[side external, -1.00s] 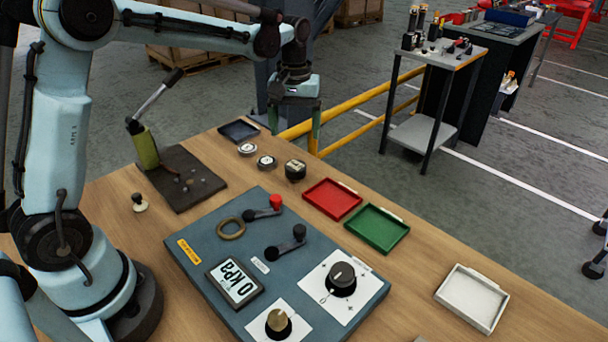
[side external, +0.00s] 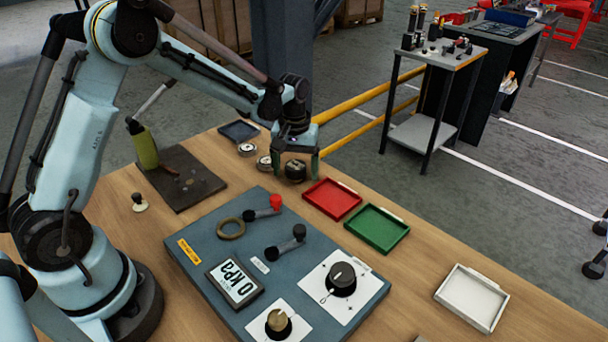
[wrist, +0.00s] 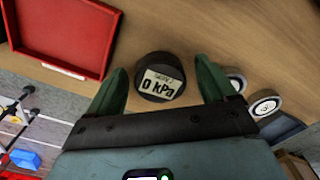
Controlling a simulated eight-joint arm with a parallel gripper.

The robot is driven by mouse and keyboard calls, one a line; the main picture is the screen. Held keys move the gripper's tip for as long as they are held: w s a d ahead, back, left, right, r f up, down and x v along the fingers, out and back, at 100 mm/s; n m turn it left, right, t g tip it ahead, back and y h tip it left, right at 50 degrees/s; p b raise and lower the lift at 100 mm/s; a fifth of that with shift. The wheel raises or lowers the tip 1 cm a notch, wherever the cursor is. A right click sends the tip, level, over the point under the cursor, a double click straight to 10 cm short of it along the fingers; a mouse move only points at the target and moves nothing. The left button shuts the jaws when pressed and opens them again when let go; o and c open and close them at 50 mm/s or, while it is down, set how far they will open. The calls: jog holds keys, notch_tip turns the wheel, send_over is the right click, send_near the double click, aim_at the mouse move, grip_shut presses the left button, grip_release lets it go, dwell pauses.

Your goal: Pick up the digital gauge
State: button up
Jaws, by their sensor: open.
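The digital gauge (side external: 295,171) is a short black cylinder standing on the wooden table. In the wrist view its pale face (wrist: 160,82) reads "0 kPa". My gripper (side external: 296,168) is low over it with its two green fingers apart. In the wrist view my gripper (wrist: 167,85) has one finger on each side of the gauge, with a gap to each. The gauge lies between the fingertips and nothing is held.
Two round dial gauges (side external: 246,149) (side external: 265,163) stand close to the left, near a dark tray (side external: 239,131). A red tray (side external: 332,199) and a green tray (side external: 376,229) lie to the right. The blue-grey panel (side external: 205,250) is in front. A yellow rail (side external: 350,103) runs behind the table.

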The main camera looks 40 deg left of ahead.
aim_at(295, 165)
jog(key=c, duration=1.3)
jog(key=shift+r, duration=0.6)
notch_tip(295, 165, up, 3)
jog(key=shift+f, duration=0.15)
jog(key=s+d+r, duration=0.1)
jog(key=d+r, duration=0.1)
jog(key=d, duration=0.1)
jog(key=s+d+r, duration=0.2)
jog(key=d, duration=0.2)
jog(key=s+d+r, duration=0.2)
jog(key=d+r, duration=0.1)
jog(key=shift+d, duration=0.3)
